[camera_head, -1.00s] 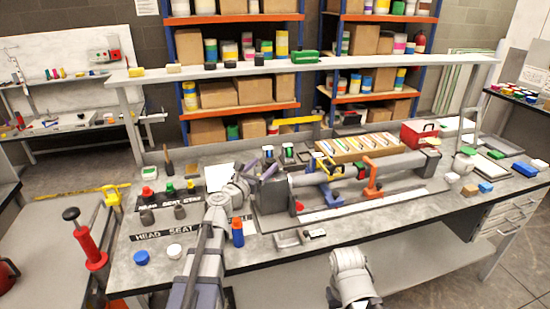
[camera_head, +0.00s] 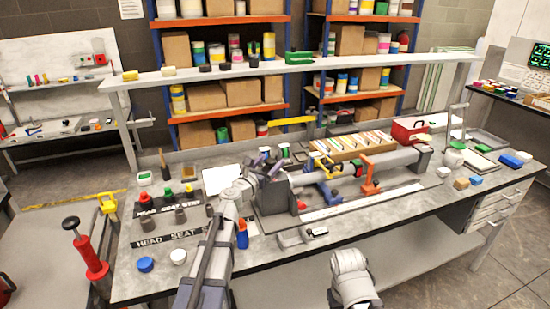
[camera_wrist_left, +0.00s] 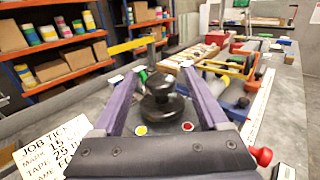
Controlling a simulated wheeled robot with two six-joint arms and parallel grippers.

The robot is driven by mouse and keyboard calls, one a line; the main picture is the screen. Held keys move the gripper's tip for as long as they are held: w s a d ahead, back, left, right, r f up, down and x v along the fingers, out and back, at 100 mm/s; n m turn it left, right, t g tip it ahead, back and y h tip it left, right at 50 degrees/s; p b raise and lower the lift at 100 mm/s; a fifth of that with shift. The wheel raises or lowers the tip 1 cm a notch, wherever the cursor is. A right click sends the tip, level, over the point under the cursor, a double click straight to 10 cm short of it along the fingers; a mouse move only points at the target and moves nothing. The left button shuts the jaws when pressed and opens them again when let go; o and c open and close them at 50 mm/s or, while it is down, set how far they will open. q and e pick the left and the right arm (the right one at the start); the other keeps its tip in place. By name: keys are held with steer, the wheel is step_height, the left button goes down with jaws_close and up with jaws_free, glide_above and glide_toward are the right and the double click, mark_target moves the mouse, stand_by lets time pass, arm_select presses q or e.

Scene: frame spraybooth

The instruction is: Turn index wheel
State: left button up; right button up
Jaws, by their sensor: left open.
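The index wheel (camera_wrist_left: 162,105) is a black round wheel with a raised black knob, low in the middle of the left wrist view. My left gripper (camera_wrist_left: 160,75) is open, its two purple fingers on either side of the wheel with gaps showing; I cannot tell whether they touch it. A yellow dot and a red dot lie on the plate in front of the wheel. In the head view my left gripper (camera_head: 265,164) is at the left end of the grey fixture, and the wheel is hard to make out there. My right arm shows at the bottom, its gripper out of view.
A grey tube (camera_head: 340,168) with blue and orange clamps (camera_head: 370,182) lies right of my left gripper. A white job ticket (camera_head: 221,179) lies to its left. A blue-and-orange bottle (camera_head: 242,234) stands near my left forearm. A raised shelf (camera_head: 220,72) runs behind the bench.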

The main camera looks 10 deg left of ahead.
arm_select(q)
steer(key=x, duration=0.4)
steer(key=shift+w, duration=0.1)
steer(key=shift+c, duration=0.3)
jaws_close()
